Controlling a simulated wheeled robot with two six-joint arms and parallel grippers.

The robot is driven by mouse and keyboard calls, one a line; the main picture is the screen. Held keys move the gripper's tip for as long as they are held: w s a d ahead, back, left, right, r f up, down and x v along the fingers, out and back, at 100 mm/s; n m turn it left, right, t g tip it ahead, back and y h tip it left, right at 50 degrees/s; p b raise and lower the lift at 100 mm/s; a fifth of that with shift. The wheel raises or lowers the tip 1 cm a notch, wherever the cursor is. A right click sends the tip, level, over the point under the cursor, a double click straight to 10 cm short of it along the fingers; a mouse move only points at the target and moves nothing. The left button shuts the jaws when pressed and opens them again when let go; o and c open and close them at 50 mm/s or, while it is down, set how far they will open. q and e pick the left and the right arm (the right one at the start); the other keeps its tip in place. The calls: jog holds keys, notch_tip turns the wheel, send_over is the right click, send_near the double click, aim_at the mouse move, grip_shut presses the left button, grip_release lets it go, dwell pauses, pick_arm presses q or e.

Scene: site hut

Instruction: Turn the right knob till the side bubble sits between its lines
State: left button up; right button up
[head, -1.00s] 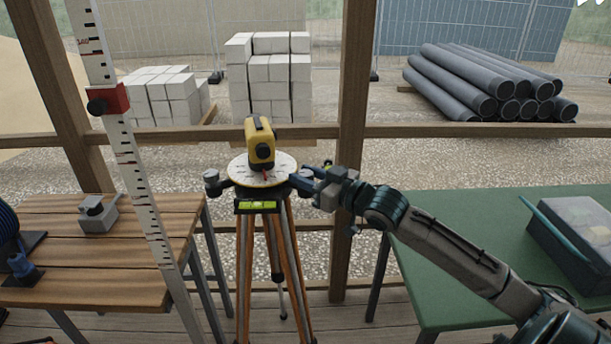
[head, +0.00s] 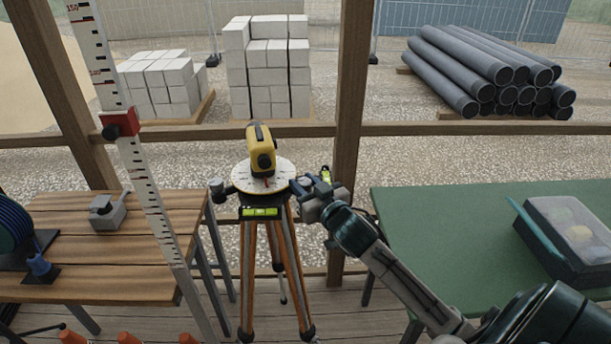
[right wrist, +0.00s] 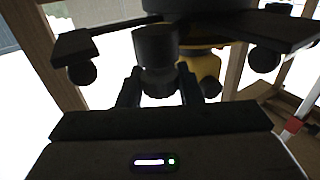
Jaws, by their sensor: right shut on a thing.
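The yellow level (head: 262,150) stands on a round white dial plate (head: 250,181) on a wooden-legged tripod (head: 292,262). The left knob (head: 217,186) is on the plate's left. A green front vial (head: 260,212) hangs below the plate. A second green vial, the side one (head: 325,174), shows small behind my right gripper; its bubble and lines are too small to read. My right gripper (head: 302,186) is shut on the right knob, which is dark and round in the right wrist view (right wrist: 156,47), between the two fingers (right wrist: 158,88). My left gripper is not in view.
A striped staff with a red clamp (head: 120,125) leans in front of the wooden table (head: 75,290) at left. A green table (head: 440,235) with a lidded case (head: 575,235) is at right. A wooden post (head: 349,110) and rail stand behind. Orange tops (head: 130,338) show at the bottom.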

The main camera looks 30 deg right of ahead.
jog(key=shift+m+h, duration=0.3)
jog(key=shift+h, duration=0.2)
jog(key=o, duration=0.7)
jog(key=shift+o, duration=1.2)
jog(key=shift+w+f, duration=0.1)
jog(key=shift+w, duration=0.1)
jog(key=shift+s, duration=0.1)
jog(key=s+b, duration=0.3)
jog(key=s, duration=0.7)
jog(key=shift+s+a+b, duration=0.3)
jog(key=shift+a+b, duration=0.1)
jog(key=shift+a, duration=0.05)
